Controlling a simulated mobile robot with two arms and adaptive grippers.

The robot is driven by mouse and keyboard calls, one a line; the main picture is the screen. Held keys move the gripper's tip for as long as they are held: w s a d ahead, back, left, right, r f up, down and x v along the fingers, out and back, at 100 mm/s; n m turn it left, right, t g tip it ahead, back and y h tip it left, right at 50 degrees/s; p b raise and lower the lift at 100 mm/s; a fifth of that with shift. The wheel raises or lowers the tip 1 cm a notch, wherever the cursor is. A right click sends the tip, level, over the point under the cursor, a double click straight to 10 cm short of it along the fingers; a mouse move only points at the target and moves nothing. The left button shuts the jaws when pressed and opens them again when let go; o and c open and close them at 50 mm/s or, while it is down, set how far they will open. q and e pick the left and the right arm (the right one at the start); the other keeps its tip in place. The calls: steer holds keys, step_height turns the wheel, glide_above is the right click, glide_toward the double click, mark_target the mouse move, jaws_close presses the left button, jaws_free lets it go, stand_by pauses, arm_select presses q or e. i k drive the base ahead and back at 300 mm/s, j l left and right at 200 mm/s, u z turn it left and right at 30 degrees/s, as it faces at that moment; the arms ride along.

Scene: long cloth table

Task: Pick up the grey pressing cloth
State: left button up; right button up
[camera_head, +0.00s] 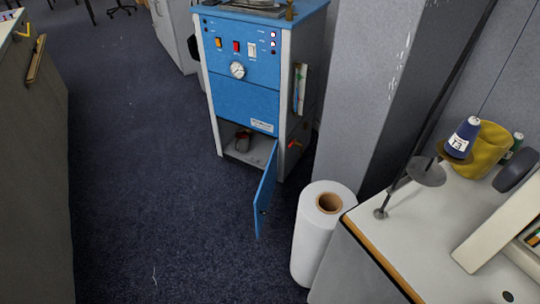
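I cannot make out a grey pressing cloth in the head view. Neither of my grippers is in view. No long cloth table is clearly recognisable here.
A blue cabinet (238,95) stands at the centre back, its lower door (266,192) open into the aisle. A white roll (318,240) stands beside a white-topped table (440,235) at the right. A thread spool (462,137) sits above it. Dark carpet (140,180) is clear at centre left.

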mark_target(260, 154)
steer(key=i+j+z, duration=0.1)
steer(key=j+z, duration=0.15)
steer(key=z, duration=0.2)
steer(key=i+j+z, duration=0.1)
steer(key=j+z, duration=0.15)
steer(key=z, duration=0.15)
steer(key=j+z, duration=0.3)
steer(key=z, duration=0.15)
